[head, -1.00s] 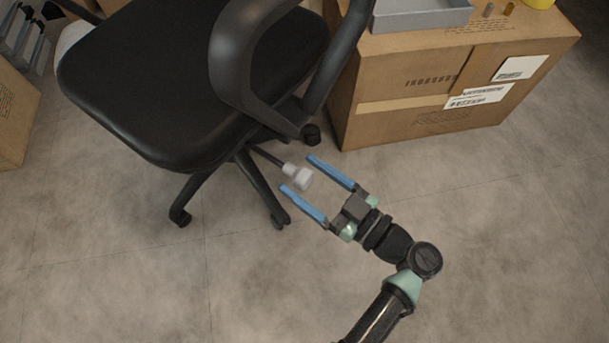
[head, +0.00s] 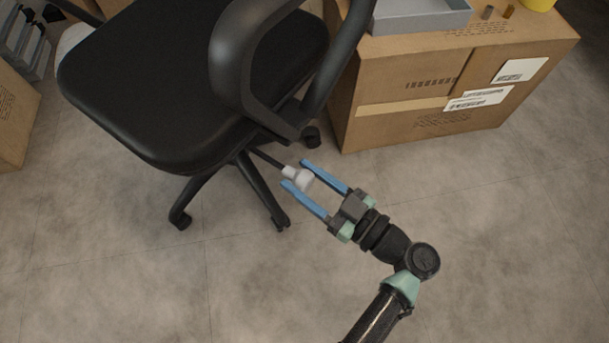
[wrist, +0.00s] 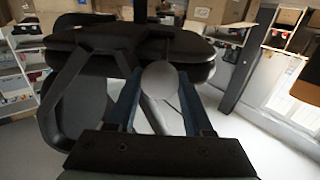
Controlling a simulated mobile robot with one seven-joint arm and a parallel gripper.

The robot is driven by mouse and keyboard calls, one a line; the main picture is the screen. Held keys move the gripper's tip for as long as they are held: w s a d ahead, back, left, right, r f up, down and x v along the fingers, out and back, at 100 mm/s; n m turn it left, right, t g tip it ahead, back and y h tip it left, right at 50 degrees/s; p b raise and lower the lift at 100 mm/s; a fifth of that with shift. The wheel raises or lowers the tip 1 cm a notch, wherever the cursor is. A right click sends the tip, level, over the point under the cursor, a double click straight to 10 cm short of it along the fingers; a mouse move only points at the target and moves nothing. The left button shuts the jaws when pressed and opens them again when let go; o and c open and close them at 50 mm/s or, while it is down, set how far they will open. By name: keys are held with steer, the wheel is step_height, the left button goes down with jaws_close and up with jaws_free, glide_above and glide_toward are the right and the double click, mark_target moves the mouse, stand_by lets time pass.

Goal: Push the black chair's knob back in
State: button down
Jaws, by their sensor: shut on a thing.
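The black chair (head: 150,90) stands at the upper left in the head view. Its pale knob (head: 300,177) is on the end of a dark rod (head: 266,157) that sticks out from under the seat. My gripper (head: 296,173) has its two blue fingers on either side of the knob and is shut on it. In the wrist view the round knob (wrist: 160,80) sits between the fingers, with the chair's dark seat (wrist: 190,50) behind it.
A large cardboard box (head: 410,95) stands right of the chair, with a grey tray (head: 420,16) on top. Another carton (head: 15,115) is at the left edge. The grey floor (head: 500,220) in front and to the right is clear.

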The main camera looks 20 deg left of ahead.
steer(key=shift+b+x, duration=0.35)
steer(key=shift+x, duration=1.9)
steer(key=shift+c, duration=1.7)
jaws_free()
steer(key=shift+s+a, duration=0.1)
steer(key=shift+s, duration=0.1)
steer(key=p, duration=0.3)
glide_toward(295, 176)
steer(key=shift+w+f, duration=0.15)
steer(key=shift+f, duration=0.3)
